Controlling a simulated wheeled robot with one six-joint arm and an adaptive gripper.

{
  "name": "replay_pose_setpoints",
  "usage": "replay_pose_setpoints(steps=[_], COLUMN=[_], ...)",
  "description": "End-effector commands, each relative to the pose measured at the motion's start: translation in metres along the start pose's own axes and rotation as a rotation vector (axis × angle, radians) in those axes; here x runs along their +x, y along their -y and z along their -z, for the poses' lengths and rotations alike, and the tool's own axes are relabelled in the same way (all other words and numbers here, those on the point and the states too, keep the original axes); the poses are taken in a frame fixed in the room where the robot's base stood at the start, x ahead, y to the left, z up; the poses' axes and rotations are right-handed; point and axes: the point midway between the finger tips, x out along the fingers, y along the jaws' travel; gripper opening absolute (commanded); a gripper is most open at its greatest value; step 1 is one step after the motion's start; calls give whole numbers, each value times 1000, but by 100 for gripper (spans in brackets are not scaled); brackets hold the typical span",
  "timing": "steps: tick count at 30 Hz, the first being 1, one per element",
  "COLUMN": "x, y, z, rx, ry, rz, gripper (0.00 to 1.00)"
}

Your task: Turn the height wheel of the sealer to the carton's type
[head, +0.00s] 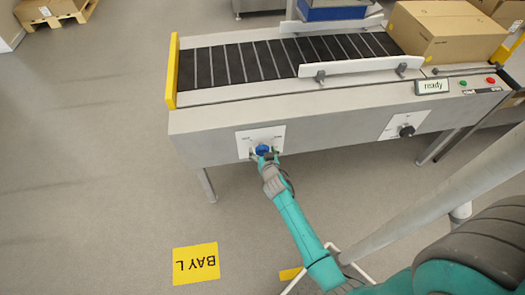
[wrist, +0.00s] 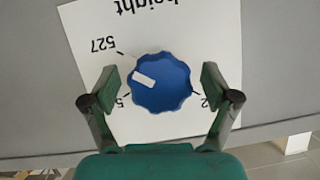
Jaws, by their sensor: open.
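The sealer (head: 215,122) has a white height panel (head: 245,137) on its front with a blue height wheel (head: 262,149). In the wrist view the wheel (wrist: 165,95) has a white pointer mark (wrist: 145,78) toward the left and slightly up. It lies between the tick by a label like "527" (wrist: 103,45) and a lower-left tick. The panel appears upside down there; other labels are partly hidden by my fingers. My gripper (wrist: 160,88) is open, one finger either side of the wheel, with small gaps visible. A brown carton (head: 440,35) sits at the sealer's right end; no type is readable.
A black knob (head: 406,131) on another white panel is further right. A display (head: 432,87) reads "ready", beside green and red buttons. Guide rails (head: 360,66) flank the belt. The floor left of the sealer is clear, with a yellow bay sign (head: 196,263).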

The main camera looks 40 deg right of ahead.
Motion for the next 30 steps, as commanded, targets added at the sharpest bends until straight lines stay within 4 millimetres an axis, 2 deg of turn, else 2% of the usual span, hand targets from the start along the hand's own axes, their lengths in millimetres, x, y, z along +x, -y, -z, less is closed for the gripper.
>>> replay_pose_setpoints(steps=[2, 9, 20, 30], x=[0, 0, 0, 0], y=[0, 0, 1, 1], z=[0, 0, 0, 0], rx=[0, 0, -40, -247], ry=[0, 0, -1, -1], rz=[0, 0, -15, -100], gripper=[87, 27, 26, 26])
